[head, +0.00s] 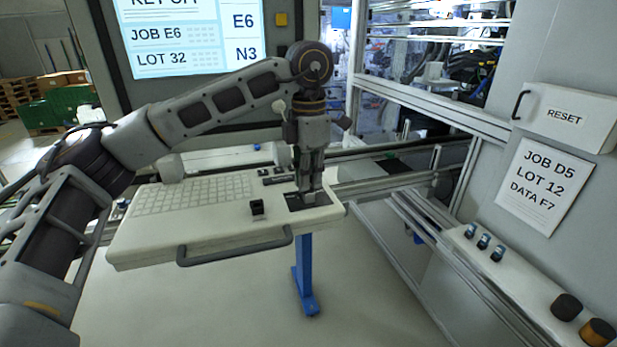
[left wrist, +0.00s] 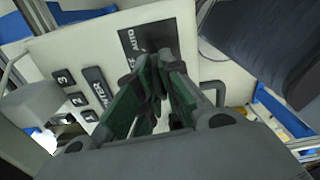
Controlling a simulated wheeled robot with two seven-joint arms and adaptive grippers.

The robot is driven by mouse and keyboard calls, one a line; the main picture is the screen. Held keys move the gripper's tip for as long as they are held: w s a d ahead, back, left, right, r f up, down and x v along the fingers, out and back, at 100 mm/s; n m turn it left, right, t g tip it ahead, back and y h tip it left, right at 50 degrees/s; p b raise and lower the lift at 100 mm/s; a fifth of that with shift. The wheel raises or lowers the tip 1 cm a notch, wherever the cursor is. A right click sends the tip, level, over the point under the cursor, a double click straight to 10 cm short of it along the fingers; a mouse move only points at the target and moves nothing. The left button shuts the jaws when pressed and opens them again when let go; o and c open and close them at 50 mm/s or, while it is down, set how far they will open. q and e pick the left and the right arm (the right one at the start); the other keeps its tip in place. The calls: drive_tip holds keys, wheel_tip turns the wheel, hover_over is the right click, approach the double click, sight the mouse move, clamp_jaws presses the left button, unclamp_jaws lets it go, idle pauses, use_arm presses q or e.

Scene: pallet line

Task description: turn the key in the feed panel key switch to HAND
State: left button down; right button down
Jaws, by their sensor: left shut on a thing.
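The feed panel (head: 219,226) is a pale sloped console with a keypad and a front handle. The key switch's dark plate (head: 322,199) is at its right end. In the left wrist view this plate (left wrist: 133,43) shows the word AUTO; a HAND label is not readable. My left gripper (head: 308,194) points down over the plate. In the left wrist view its green-padded fingers (left wrist: 154,92) are closed together at the plate, shut on the key. The key is mostly hidden between the fingers, so I cannot tell its angle. My right gripper is not in view.
A screen (head: 187,37) with JOB E6 and LOT 32 stands behind the panel. A small black switch (head: 257,208) sits left of the plate. At right are a RESET box (head: 567,114), a paper notice (head: 543,187) and a ledge with knobs (head: 566,306). A rail (head: 433,113) runs behind.

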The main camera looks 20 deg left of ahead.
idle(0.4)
use_arm(q)
drive_tip(key=shift+n+b, duration=0.3)
drive_tip(key=shift+n, duration=1.2)
drive_tip(key=shift+n+b, duration=0.4)
drive_tip(key=shift+n, duration=2)
drive_tip(key=c, duration=1)
unclamp_jaws()
drive_tip(key=shift+r, duration=0.15)
drive_tip(key=shift+r+p, duration=2.25)
drive_tip(key=shift+r, duration=1)
drive_tip(key=shift+r, duration=0.1)
drive_tip(key=shift+s, duration=0.15)
